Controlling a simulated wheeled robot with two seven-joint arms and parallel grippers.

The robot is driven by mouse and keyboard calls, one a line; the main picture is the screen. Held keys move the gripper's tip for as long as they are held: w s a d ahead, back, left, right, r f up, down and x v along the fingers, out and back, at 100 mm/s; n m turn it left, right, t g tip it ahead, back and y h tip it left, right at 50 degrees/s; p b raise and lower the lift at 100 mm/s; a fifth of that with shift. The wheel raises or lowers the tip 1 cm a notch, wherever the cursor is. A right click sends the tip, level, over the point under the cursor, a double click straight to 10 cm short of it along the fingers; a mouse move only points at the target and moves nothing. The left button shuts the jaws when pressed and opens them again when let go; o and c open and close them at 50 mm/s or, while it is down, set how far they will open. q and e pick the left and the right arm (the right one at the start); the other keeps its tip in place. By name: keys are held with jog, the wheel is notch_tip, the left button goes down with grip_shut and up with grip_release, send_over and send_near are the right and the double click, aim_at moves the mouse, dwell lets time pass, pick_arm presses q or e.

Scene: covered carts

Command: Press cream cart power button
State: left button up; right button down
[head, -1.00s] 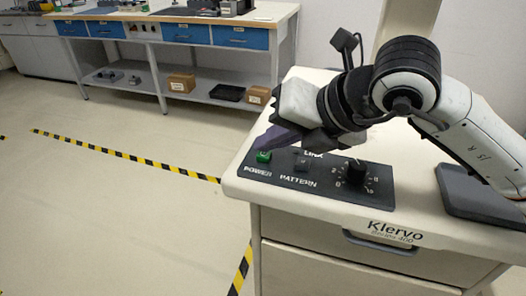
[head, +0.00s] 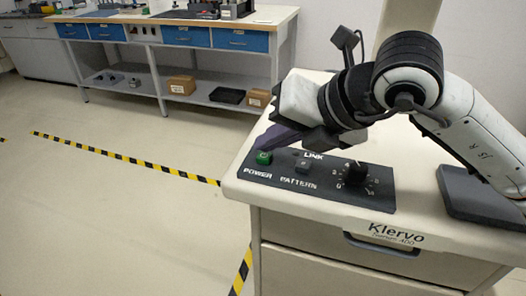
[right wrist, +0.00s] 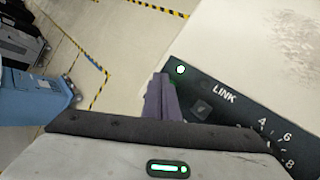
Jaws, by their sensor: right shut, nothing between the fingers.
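The cream cart (head: 440,214) stands at the right with a black control panel (head: 225,168) at the front left of its top. The green power button (head: 264,157) is at the panel's left end, above the word POWER. My right gripper (head: 268,142) is shut and empty, its purple fingers pointing down at the back edge of the button. I cannot tell whether they touch it. In the right wrist view the shut fingers (right wrist: 160,97) lie over the panel's left end and hide the power button. A bright green-white light (right wrist: 180,69) shows beside them. My left gripper is not in view.
A pattern button (head: 303,163) and a round knob (head: 355,173) sit to the right on the panel. A dark pad (head: 480,195) lies on the cart's right. A workbench (head: 180,60) stands behind, left; the floor between has striped tape (head: 120,157).

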aim_at(269, 159)
jog(key=shift+r, duration=0.25)
jog(key=shift+r, duration=0.1)
notch_tip(269, 159, up, 6)
jog(key=p, duration=0.2)
jog(key=shift+p, duration=0.35)
